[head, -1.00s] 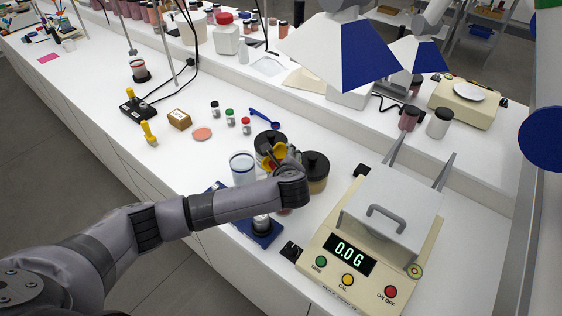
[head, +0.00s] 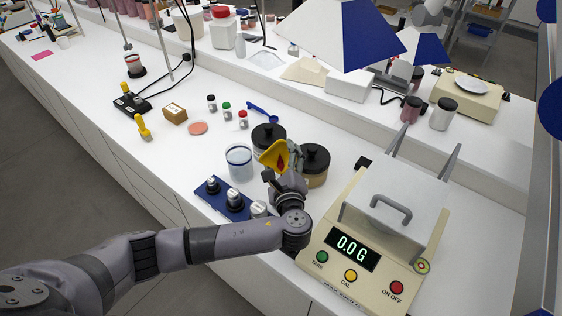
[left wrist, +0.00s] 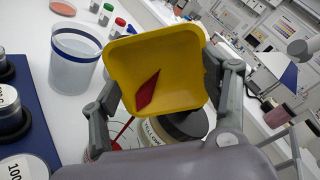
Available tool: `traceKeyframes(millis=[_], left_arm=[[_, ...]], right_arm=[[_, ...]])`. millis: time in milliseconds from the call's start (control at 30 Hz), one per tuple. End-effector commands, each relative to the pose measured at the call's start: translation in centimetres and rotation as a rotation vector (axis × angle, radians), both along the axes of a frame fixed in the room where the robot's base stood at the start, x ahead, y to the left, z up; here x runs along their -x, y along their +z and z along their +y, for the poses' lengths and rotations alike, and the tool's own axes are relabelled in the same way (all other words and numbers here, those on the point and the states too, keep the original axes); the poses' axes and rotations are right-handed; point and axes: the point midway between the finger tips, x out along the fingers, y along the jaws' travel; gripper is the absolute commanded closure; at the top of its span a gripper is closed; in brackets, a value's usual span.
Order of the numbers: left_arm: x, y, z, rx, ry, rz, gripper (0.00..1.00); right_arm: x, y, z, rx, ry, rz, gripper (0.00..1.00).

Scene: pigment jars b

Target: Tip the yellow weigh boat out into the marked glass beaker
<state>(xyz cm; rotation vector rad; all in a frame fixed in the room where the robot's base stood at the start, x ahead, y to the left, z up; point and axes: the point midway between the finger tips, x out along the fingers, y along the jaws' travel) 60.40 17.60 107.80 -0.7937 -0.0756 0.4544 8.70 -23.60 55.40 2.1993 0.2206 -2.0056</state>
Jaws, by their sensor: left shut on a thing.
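My left gripper (head: 281,165) is shut on the yellow weigh boat (head: 272,155) and holds it tilted, above the bench. In the left wrist view the boat (left wrist: 180,65) sits between the fingers, with a red diamond-shaped patch (left wrist: 147,92) on its inner face. A thin red line shows below the boat; I cannot tell what it is. The glass beaker (head: 240,165) with a blue band stands upright on the bench, just left of the boat and apart from it in the picture. It also shows in the left wrist view (left wrist: 74,66). My right gripper is out of view.
Two black-lidded jars (head: 315,158) stand close behind and right of the gripper. A blue block with weights (head: 212,185) lies in front of the beaker. A balance (head: 350,245) reading 0.0 G stands at right. Small capped vials (head: 227,112) stand behind.

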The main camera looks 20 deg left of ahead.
Motion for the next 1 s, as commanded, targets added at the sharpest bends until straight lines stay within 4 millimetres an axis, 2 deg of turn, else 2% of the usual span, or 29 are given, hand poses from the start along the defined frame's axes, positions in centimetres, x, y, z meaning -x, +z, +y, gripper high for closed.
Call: traceKeyframes(millis=[1000], left_arm=[[1.4, -0.5, -0.7, -0.106, 0.0, -0.23, 0.48]], right_arm=[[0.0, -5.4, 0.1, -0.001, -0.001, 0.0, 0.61]])
